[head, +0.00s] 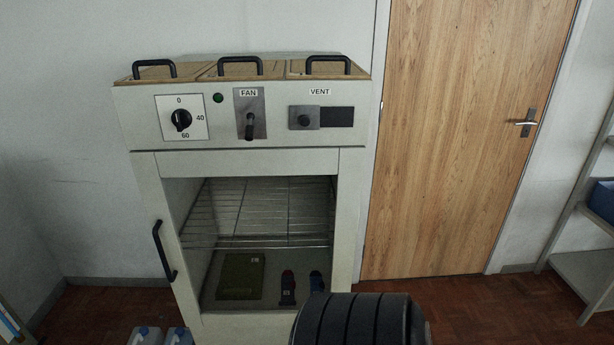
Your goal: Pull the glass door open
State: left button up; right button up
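The glass door (255,163) is on the front of a pale cabinet, below its control panel. It has a light frame around a clear pane and appears shut. Its black upright bar handle (157,250) is on the left side of the frame. Through the pane I see a wire rack (260,215), an olive flat object (241,277) and two small dark objects (287,287) on the floor of the cabinet. The door's lower right corner is hidden behind a dark ribbed cylindrical part. Neither of my grippers is in view.
The control panel carries a dial (181,119), a FAN lever (249,125) and a VENT slider (304,120). Lids with black handles (240,63) are on top. Bottles (145,335) stand on the floor at lower left. A wooden room door (460,130) and shelving (585,270) are to the right.

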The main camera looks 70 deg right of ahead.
aim_at(348, 162)
jog(key=l+z, duration=0.1)
jog(key=z, duration=1.8)
jog(key=k+l, duration=0.05)
